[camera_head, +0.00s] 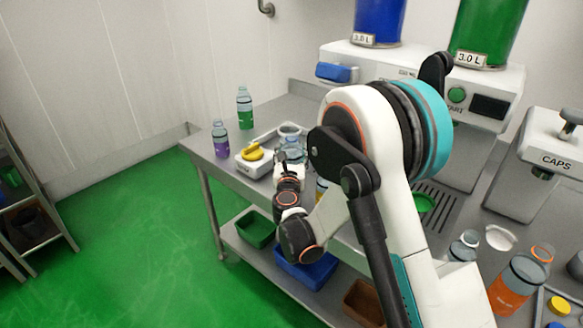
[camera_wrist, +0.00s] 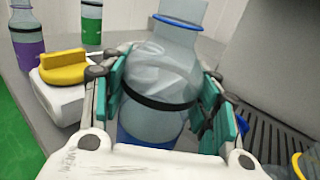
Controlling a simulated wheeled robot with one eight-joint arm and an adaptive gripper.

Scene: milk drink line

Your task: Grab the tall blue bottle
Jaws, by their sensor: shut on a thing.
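The tall blue bottle (camera_wrist: 160,95) is clear, with a blue ring at its neck, a dark band around its body and blue contents low down. In the wrist view it stands between the teal pads of my gripper (camera_wrist: 172,100), which is shut on it. In the head view only the upper part of the bottle (camera_head: 289,132) shows above my gripper (camera_head: 290,160); my arm hides much of the rest. I cannot tell whether its base touches the table.
A purple bottle (camera_head: 220,142), a green bottle (camera_head: 244,110) and a white device with a yellow knob (camera_head: 252,153) stand to the left. The dispenser machine (camera_head: 415,62) is behind. An orange bottle (camera_head: 515,285) and a CAPS machine (camera_head: 555,155) are at right.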

